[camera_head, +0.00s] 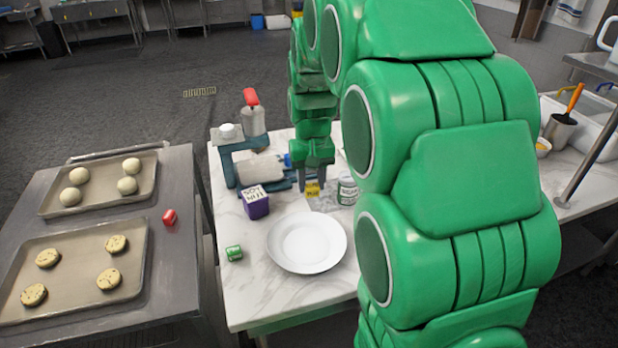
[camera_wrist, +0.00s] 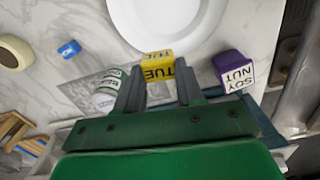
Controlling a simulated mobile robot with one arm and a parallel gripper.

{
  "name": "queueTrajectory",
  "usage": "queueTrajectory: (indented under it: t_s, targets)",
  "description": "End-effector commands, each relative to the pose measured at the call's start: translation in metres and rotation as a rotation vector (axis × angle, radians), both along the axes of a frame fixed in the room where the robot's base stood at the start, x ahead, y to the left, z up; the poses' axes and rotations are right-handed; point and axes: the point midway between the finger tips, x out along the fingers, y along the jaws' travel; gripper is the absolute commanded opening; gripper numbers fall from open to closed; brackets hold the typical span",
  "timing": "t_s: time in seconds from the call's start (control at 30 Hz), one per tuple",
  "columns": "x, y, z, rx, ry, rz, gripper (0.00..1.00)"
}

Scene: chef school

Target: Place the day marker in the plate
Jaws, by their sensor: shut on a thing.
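The day marker is a small yellow block lettered "TUE" (camera_wrist: 157,68). It sits between the two fingers of my gripper (camera_wrist: 160,88) in the wrist view, and the fingers are shut on it. The white round plate (camera_head: 307,243) lies on the marble counter, empty. In the wrist view the plate's rim (camera_wrist: 125,30) is just beyond the marker. I cannot tell how high the marker is above the counter.
A grey-blue machine (camera_head: 232,160) stands behind. Dough trays (camera_head: 150,250) fill the left table.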

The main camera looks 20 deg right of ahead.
Motion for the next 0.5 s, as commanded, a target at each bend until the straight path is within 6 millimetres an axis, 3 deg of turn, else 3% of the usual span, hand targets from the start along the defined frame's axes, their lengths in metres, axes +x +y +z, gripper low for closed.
queueTrajectory:
  t_s: [0.27,0.5]
  targets:
    - [-0.018,0.003,0.005,0.000,0.001,0.007,0.08]
    - [-0.056,0.011,0.011,0.000,-0.001,0.030,0.08]
